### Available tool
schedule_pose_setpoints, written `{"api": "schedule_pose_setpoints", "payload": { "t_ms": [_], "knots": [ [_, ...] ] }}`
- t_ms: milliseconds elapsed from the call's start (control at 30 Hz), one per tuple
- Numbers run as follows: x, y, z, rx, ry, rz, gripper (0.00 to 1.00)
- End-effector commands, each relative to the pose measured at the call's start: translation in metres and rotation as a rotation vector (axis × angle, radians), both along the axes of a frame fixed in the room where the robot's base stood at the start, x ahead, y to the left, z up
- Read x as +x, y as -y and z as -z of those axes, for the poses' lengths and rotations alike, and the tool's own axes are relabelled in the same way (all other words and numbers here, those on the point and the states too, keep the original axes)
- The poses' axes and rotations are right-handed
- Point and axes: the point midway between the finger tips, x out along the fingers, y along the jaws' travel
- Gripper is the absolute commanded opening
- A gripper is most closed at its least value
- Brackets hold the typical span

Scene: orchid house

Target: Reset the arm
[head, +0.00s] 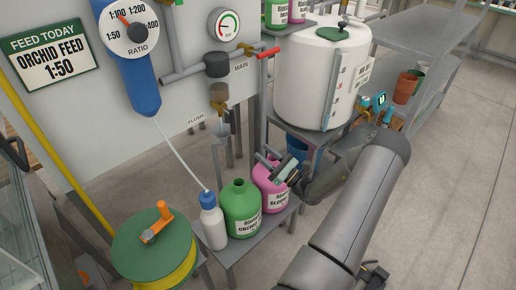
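My arm reaches in from the lower right, and my gripper (274,168) is above and in front of the pink bottle (273,193) on the low grey stand. The gripper's dark fingers point left and overlap the bottle's top in this view. They hide its mouth, and I cannot tell whether they touch it. Two dark finger parts show, but the gap between them and anything in it are unclear at this size.
Beside the pink bottle stand an uncapped green bottle (241,212) and a white bottle (213,228) with a tube to the blue doser (135,80). A white tank (314,85) stands behind, a hose reel (152,246) front left. The floor at right (450,190) is clear.

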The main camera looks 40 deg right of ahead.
Motion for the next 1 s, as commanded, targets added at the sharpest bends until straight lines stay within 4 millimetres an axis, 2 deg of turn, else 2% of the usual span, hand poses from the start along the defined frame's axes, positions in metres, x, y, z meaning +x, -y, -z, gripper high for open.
{"api": "schedule_pose_setpoints", "payload": {
  "t_ms": [567,667,767,867,900,1000],
  "knots": [
    [-0.002,0.0,0.001,0.0,0.0,-0.001,0.39],
    [0.001,-0.008,-0.006,-0.021,-0.006,-0.031,0.39],
    [0.009,-0.041,-0.023,-0.096,-0.029,-0.14,0.39],
    [0.015,-0.1,-0.05,-0.244,-0.071,-0.337,0.39],
    [0.013,-0.129,-0.062,-0.321,-0.088,-0.435,0.39],
    [-0.004,-0.2,-0.089,-0.546,-0.125,-0.693,0.39]
  ]
}}
